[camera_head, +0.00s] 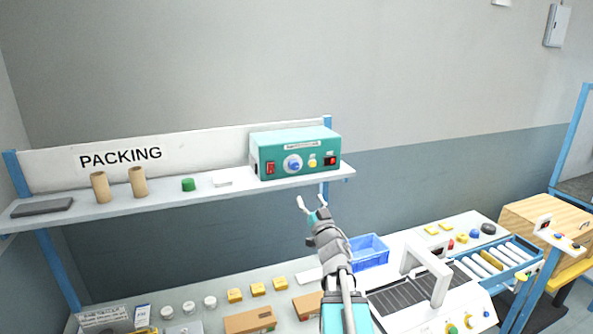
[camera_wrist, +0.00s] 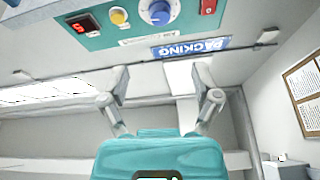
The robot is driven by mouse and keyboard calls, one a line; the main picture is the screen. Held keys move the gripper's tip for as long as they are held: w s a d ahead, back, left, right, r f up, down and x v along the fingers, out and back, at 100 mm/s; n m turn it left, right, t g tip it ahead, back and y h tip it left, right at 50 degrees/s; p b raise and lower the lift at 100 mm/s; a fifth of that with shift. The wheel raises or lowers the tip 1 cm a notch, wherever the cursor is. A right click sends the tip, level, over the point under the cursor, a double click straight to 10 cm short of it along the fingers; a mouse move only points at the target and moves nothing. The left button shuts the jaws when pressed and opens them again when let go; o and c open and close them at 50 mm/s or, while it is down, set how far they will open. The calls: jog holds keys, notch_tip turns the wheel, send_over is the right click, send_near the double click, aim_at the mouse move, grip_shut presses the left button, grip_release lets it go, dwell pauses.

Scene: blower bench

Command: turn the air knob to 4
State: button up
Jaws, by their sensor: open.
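The teal blower box (camera_head: 297,150) stands on the shelf in the head view. Its blue air knob (camera_head: 292,164) sits on a pale dial between a red switch and a yellow button. In the wrist view the box front appears upside down at the top, with the blue knob (camera_wrist: 158,12) near the top edge and its dial partly cut off. The small red display (camera_wrist: 82,25) looks like a 5. My gripper (camera_head: 311,203) is open and empty, below and slightly right of the knob, apart from the box. Its two spread fingers show in the wrist view (camera_wrist: 160,78).
The shelf (camera_head: 120,211) also holds two cardboard tubes (camera_head: 118,185), a green cap (camera_head: 188,184) and a dark flat tray (camera_head: 42,206). Below are a blue bin (camera_head: 369,252) and a bench with small parts. Open space lies before the box.

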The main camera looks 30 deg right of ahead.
aim_at(296, 167)
jog(key=p+x, duration=0.5)
jog(key=x, duration=0.8)
jog(key=shift+w+r, duration=0.1)
jog(key=shift+w, duration=0.1)
grip_shut()
jog(key=shift+d+n+y, duration=0.1)
jog(key=shift+n+y, duration=0.3)
jog(key=shift+n, duration=0.3)
jog(key=n+y, duration=0.1)
jog(key=n, duration=0.2)
jog(key=n+y+p, duration=0.1)
jog(key=n+y, duration=0.1)
jog(key=n, duration=0.1)
jog(key=shift+d+r, duration=0.15)
jog(key=n+y, duration=0.1)
jog(key=n, duration=0.2)
jog(key=n+y+p, duration=0.1)
jog(key=n, duration=0.2)
jog(key=shift+d+g+y+p, duration=0.1)
jog(key=shift+g+y+p, duration=0.2)
jog(key=shift+g, duration=0.1)
jog(key=shift+s, duration=0.1)
